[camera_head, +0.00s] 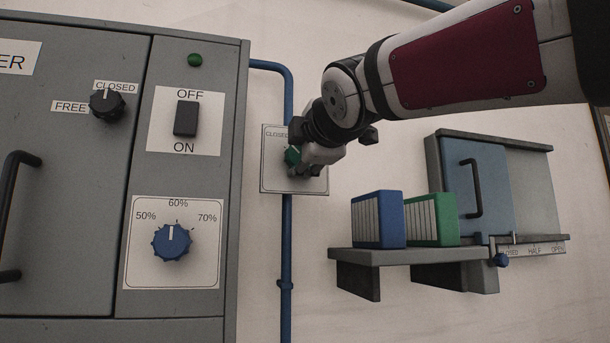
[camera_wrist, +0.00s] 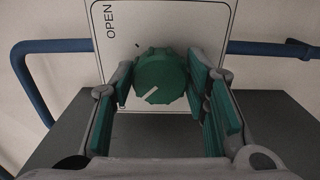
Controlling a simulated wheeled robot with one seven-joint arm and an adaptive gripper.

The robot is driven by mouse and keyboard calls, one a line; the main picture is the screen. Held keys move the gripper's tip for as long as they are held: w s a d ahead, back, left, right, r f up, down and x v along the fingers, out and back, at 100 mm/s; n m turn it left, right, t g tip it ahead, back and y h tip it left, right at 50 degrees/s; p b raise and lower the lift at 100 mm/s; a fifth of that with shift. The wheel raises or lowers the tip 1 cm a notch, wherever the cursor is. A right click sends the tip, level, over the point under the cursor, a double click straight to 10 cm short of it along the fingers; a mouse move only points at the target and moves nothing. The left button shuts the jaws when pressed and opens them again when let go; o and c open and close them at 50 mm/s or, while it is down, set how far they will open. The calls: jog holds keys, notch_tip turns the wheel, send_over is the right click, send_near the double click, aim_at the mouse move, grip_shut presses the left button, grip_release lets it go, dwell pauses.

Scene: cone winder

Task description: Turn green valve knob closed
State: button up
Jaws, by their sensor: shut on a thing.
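The green valve knob (camera_head: 291,156) sits on a white plate (camera_head: 310,186) on the wall, on the blue pipe. In the wrist view the knob (camera_wrist: 168,72) is round and ridged, and its white pointer line points to the lower left of that picture. OPEN is printed sideways on the plate (camera_wrist: 113,62) at left there. CLOSED is partly visible at the plate's top left in the head view. My gripper (camera_head: 302,163) is shut on the knob, with a green-padded finger on each side. The arm and gripper hide part of the plate and its other markings.
A grey cabinet (camera_head: 80,160) with a black knob, a rocker switch and a blue dial (camera_head: 172,242) stands at left. A grey shelf (camera_head: 400,256) at right holds a blue and a green binder, beside a blue sliding door (camera_head: 490,200). The blue pipe (camera_head: 286,240) runs down the wall.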

jog(key=shift+f, duration=0.1)
jog(key=o, duration=1.1)
jog(key=shift+o, duration=0.2)
jog(key=shift+s, duration=0.1)
jog(key=v, duration=1.2)
